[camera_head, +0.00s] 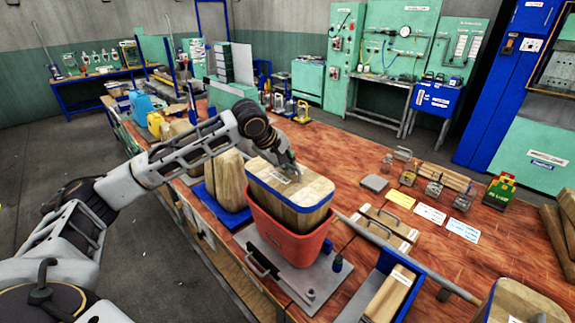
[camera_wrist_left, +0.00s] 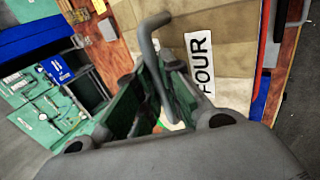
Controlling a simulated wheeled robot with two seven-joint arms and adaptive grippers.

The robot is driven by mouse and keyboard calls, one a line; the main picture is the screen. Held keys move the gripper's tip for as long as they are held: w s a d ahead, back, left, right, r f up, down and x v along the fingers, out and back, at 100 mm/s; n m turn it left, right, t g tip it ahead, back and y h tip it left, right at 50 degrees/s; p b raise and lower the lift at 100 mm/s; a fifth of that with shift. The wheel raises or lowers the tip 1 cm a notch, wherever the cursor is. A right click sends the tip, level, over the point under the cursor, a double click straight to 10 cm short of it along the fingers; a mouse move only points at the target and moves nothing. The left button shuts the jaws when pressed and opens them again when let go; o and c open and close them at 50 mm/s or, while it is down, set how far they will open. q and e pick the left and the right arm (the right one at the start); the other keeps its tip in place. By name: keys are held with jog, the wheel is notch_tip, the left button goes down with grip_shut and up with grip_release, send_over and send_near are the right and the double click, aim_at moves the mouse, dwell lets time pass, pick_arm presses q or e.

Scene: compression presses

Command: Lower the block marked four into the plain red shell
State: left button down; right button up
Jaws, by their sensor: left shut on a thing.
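The wooden block marked four (camera_head: 305,193) has a blue band around its upper part. Its "FOUR" label (camera_wrist_left: 200,62) shows beside the metal handle (camera_wrist_left: 152,42) in the left wrist view. My left gripper (camera_head: 287,168) is shut on that handle at the block's top. The plain red shell (camera_head: 292,247) stands upright on a grey plate. The block's lower part is hidden behind the shell's walls, and its top and blue band stand above the rim. Whether it touches the bottom is hidden. My right gripper is not in view.
A second wooden block (camera_head: 226,182) stands in a blue tray left of the shell. A grey bar (camera_head: 400,250) and a blue holder (camera_head: 362,293) lie to the right. Small handled weights and cards (camera_head: 430,214) are farther right. Red-brown tabletop (camera_head: 345,150) is clear behind the shell.

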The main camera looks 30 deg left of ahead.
aim_at(287, 175)
pick_arm(q)
jog(key=shift+f+b, duration=0.9)
jog(key=shift+b, duration=0.15)
jog(key=shift+f, duration=1.25)
jog(key=shift+w+f, duration=0.1)
jog(key=shift+f, duration=0.85)
jog(key=shift+f+b, duration=0.3)
jog(key=shift+f, duration=0.15)
